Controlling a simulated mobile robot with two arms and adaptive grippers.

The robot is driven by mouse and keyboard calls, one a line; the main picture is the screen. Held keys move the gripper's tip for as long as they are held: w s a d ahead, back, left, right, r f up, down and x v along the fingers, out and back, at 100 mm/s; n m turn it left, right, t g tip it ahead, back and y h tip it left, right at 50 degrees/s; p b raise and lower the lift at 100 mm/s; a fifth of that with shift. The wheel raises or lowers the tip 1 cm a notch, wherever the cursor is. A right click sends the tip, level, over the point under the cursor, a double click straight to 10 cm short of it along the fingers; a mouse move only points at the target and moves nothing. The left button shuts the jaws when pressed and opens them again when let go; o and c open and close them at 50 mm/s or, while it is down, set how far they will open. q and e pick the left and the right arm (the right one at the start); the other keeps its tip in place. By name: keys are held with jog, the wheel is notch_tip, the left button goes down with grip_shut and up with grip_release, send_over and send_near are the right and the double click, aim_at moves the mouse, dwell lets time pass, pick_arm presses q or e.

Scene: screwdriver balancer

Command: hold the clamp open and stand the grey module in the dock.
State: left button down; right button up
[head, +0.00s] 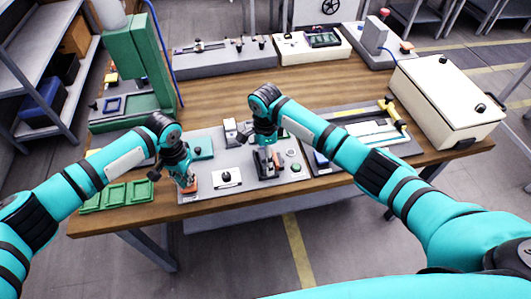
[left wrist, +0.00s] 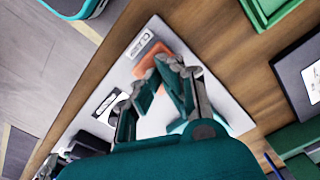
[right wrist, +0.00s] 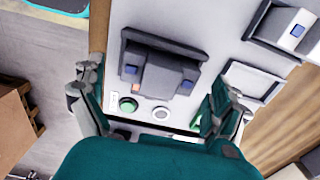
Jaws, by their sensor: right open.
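My left gripper (head: 187,182) is low over the front left of the grey plate (head: 243,186), at an orange part (head: 192,187). In the left wrist view its fingers (left wrist: 165,78) are close together over the orange part (left wrist: 151,64); whether they grip it is unclear. My right gripper (right wrist: 152,104) is open above the plate, with nothing between its fingers. A dark grey block with blue squares (right wrist: 160,75) lies just ahead of its fingers; I cannot tell whether it is module or dock. A lighter grey block with a blue square (right wrist: 287,32) stands at upper right.
Green trays (head: 115,195) lie left of the plate. A teal block (head: 201,147) and a small white card with a black knob (head: 227,178) are on the plate. A cream box (head: 445,95) stands at right, and a green stand (head: 135,60) at back left. Wooden tabletop is bare behind the plate.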

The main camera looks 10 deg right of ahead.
pick_arm(q)
jog(key=shift+f, duration=0.1)
pick_arm(e)
notch_tip(320, 180, up, 12)
dwell(0.4)
jog(key=shift+r, duration=0.1)
notch_tip(320, 180, up, 6)
jog(key=shift+f, duration=0.1)
dwell(0.6)
pick_arm(q)
notch_tip(320, 180, up, 7)
jog(key=p, duration=0.7)
jog(key=shift+p, duration=0.4)
pick_arm(e)
notch_tip(320, 180, up, 8)
jog(key=shift+f, duration=0.15)
jog(key=shift+f, duration=0.1)
